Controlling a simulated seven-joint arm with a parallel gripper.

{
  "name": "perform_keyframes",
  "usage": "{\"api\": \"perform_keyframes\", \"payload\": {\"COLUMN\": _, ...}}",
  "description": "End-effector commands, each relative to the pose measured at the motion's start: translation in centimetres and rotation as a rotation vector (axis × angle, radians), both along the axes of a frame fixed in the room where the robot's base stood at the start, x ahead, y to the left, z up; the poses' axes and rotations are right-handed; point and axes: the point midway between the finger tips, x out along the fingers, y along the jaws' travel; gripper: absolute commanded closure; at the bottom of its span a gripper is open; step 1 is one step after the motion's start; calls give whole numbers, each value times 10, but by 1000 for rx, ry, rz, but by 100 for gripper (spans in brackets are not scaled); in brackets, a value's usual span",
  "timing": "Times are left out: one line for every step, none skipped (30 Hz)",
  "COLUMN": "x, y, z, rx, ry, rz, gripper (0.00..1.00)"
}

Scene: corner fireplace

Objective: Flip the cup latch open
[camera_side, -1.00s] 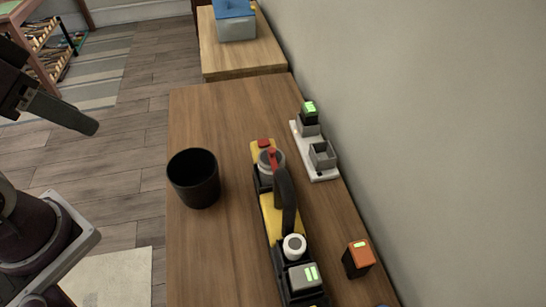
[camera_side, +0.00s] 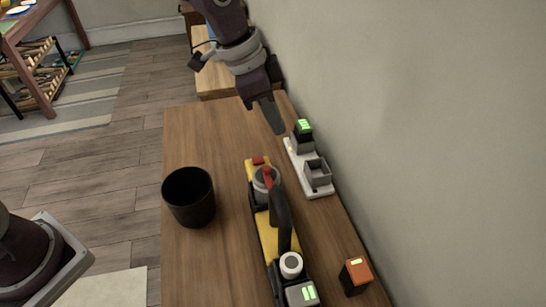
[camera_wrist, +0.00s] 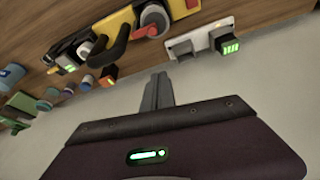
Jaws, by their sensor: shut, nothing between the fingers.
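A yellow and black tool (camera_side: 267,232) lies lengthwise on the wooden table. At its far end is a round grey cup (camera_side: 257,184) with a red lever (camera_side: 267,174) across it, apparently the cup latch; whether it is shut or flipped I cannot tell. In the wrist view the tool (camera_wrist: 118,16) runs along the top, with the grey cup (camera_wrist: 154,17) and the red lever (camera_wrist: 192,4) near the upper edge. My gripper (camera_side: 276,129) is shut and empty, pointing down beyond the tool's far end, apart from the lever. Its fingers also show in the wrist view (camera_wrist: 158,83).
A black open container (camera_side: 188,200) stands left of the tool. A white charger base (camera_side: 318,190) with a green-lit battery (camera_side: 303,129) lies near the wall, close to my gripper. An orange-topped block (camera_side: 356,275) stands at the near right. The table's left side is mostly bare.

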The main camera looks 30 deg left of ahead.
Motion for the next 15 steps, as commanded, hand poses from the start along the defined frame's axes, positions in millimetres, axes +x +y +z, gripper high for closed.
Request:
{"api": "perform_keyframes", "payload": {"x": 1, "y": -1, "z": -1, "rx": -3, "ry": 0, "rz": -2, "gripper": 100}}
{"api": "perform_keyframes", "payload": {"x": 1, "y": -1, "z": -1, "rx": -2, "ry": 0, "rz": -3, "gripper": 100}}
{"api": "perform_keyframes", "payload": {"x": 1, "y": 0, "z": -1, "rx": -1, "ry": 0, "rz": -1, "gripper": 100}}
{"api": "perform_keyframes", "payload": {"x": 1, "y": 0, "z": -1, "rx": -1, "ry": 0, "rz": -1, "gripper": 100}}
{"api": "perform_keyframes", "payload": {"x": 0, "y": 0, "z": -1, "rx": -1, "ry": 0, "rz": -1, "gripper": 100}}
{"api": "perform_keyframes", "payload": {"x": 0, "y": 0, "z": -1, "rx": 0, "ry": 0, "rz": -1, "gripper": 100}}
{"api": "perform_keyframes", "payload": {"x": 0, "y": 0, "z": -1, "rx": -1, "ry": 1, "rz": 0, "gripper": 100}}
{"api": "perform_keyframes", "payload": {"x": 0, "y": 0, "z": -1, "rx": -1, "ry": 1, "rz": 0, "gripper": 100}}
{"api": "perform_keyframes", "payload": {"x": 0, "y": 0, "z": -2, "rx": 0, "ry": 1, "rz": 0, "gripper": 100}}
{"api": "perform_keyframes", "payload": {"x": 1, "y": -1, "z": -4, "rx": 0, "ry": 2, "rz": -1, "gripper": 100}}
{"api": "perform_keyframes", "payload": {"x": 1, "y": -1, "z": -6, "rx": 0, "ry": 3, "rz": -1, "gripper": 100}}
{"api": "perform_keyframes", "payload": {"x": 2, "y": -3, "z": -12, "rx": 2, "ry": 5, "rz": -1, "gripper": 100}}
{"api": "perform_keyframes", "payload": {"x": 3, "y": -4, "z": -16, "rx": 2, "ry": 5, "rz": -1, "gripper": 100}}
{"api": "perform_keyframes", "payload": {"x": 4, "y": -6, "z": -21, "rx": 2, "ry": 5, "rz": -1, "gripper": 100}}
{"api": "perform_keyframes", "payload": {"x": 5, "y": -9, "z": -30, "rx": 0, "ry": 6, "rz": -2, "gripper": 100}}
